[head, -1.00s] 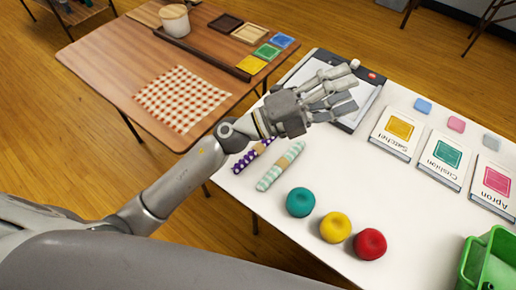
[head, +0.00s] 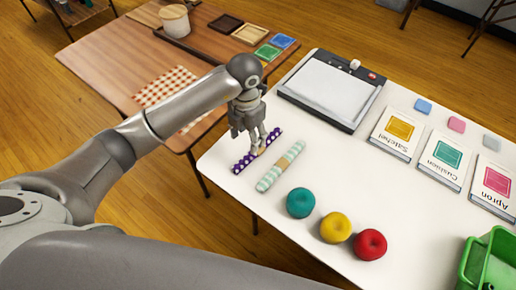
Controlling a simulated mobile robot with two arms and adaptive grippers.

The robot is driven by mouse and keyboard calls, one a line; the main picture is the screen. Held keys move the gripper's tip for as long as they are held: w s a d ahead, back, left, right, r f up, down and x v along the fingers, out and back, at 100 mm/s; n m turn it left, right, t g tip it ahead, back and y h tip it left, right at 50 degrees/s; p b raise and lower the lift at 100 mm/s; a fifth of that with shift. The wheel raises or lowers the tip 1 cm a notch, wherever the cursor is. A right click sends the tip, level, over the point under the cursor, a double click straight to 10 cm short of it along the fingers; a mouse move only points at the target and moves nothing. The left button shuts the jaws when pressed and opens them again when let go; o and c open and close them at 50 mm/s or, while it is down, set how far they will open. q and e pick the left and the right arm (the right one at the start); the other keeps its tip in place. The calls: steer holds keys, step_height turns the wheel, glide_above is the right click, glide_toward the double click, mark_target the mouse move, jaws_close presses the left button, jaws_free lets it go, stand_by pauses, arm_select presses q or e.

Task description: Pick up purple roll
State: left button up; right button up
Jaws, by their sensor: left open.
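The purple roll (head: 243,164) with white dots and a tan band in its middle lies on the white table near its left edge. My left gripper (head: 257,147) points down at the middle of the roll, with its fingers open around or just above the tan band. I cannot tell whether the fingers touch it. The fingers hide part of the roll's middle. A mint-and-white roll (head: 279,167) with a tan band lies close beside it on the right. My right gripper is not in view.
On the white table (head: 300,250) are teal (head: 300,202), yellow (head: 335,227) and red (head: 370,244) round cushions, a paper trimmer (head: 325,90), labelled cards (head: 397,131) and a green bin (head: 490,262). A brown table (head: 110,62) with a checked cloth stands at the left.

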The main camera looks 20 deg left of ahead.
mark_target(250, 154)
arm_select(q)
step_height(250, 154, down, 4)
steer(key=shift+d+r, duration=0.1)
step_height(250, 154, down, 5)
steer(key=shift+d+r+p, duration=0.1)
steer(key=shift+d+p, duration=0.05)
steer(key=shift+p, duration=0.7)
steer(key=shift+f, duration=0.4)
steer(key=shift+c, duration=0.3)
steer(key=c, duration=1.1)
steer(key=shift+o, duration=0.2)
steer(key=shift+r, duration=0.1)
